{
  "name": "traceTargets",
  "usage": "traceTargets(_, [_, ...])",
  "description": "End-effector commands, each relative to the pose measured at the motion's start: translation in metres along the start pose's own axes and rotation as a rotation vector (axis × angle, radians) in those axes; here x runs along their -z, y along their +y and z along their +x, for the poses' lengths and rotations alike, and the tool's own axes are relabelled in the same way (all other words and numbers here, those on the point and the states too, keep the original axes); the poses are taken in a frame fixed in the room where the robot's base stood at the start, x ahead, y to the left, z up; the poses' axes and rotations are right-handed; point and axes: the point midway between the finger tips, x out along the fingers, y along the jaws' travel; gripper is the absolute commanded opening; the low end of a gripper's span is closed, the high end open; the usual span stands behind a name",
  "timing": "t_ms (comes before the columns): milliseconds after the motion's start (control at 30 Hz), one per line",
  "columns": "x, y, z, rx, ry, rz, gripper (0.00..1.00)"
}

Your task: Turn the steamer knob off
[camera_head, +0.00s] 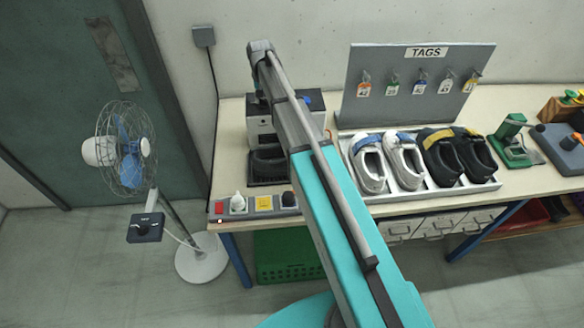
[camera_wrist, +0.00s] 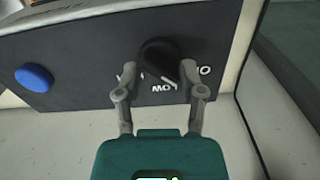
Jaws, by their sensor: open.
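In the wrist view a round black knob (camera_wrist: 158,52) stands on a dark panel (camera_wrist: 90,60). Upside-down lettering shows beside it, one word seeming to read LOW; the rest is partly covered. My gripper (camera_wrist: 160,72) is open, one finger on each side of the knob's near edge. I cannot tell whether the fingers touch it, nor its exact setting. A blue round button (camera_wrist: 34,77) is on the same panel, to the left. In the head view the white-sided steamer (camera_head: 262,124) stands at the bench's left, partly behind my arm. My gripper is not clearly visible there.
A shoe tray (camera_head: 490,187) and a TAGS board (camera_head: 400,95) stand right of the steamer. A small control strip (camera_head: 264,204) is on the bench's front edge. A fan (camera_head: 127,150) stands on the floor to the left. A cable (camera_head: 212,75) runs down the wall.

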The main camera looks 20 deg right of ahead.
Motion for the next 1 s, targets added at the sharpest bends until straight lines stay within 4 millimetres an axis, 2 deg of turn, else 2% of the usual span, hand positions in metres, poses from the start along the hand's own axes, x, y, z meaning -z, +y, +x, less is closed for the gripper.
traceTargets(433, [0.000, 0.000, 0.000, 0.000, 0.000, 0.292, 0.51])
traceTargets(1000, [0.000, 0.000, -0.051, 0.000, 0.000, 0.297, 0.51])
